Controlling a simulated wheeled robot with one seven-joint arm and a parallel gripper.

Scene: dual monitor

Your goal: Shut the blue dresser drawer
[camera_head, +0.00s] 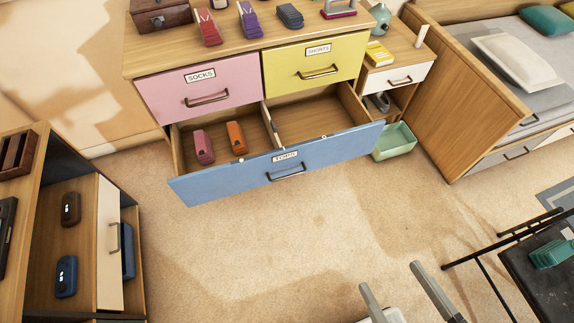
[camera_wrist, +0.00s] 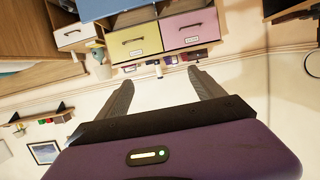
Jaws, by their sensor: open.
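The blue drawer (camera_head: 235,178), labelled TOPS, is the bottom drawer of the wooden dresser (camera_head: 150,62) and is pulled well out. Its front has a dark handle (camera_head: 286,172). Inside lie a pink item (camera_head: 203,147) and an orange item (camera_head: 236,138), with a divider to their right. The pink SOCKS drawer (camera_head: 165,92) and yellow SHORTS drawer (camera_head: 345,55) above are shut. My gripper (camera_head: 392,279) is open and empty, over the floor in front of the dresser and apart from the drawer. In the wrist view my gripper (camera_wrist: 161,78) shows the dresser upside down.
A green bin (camera_head: 394,142) stands on the floor by the drawer's right end, below a nightstand (camera_head: 413,48). A bed (camera_head: 480,95) is at right. An open shelf unit (camera_head: 95,215) is at left. Carpet before the drawer is clear.

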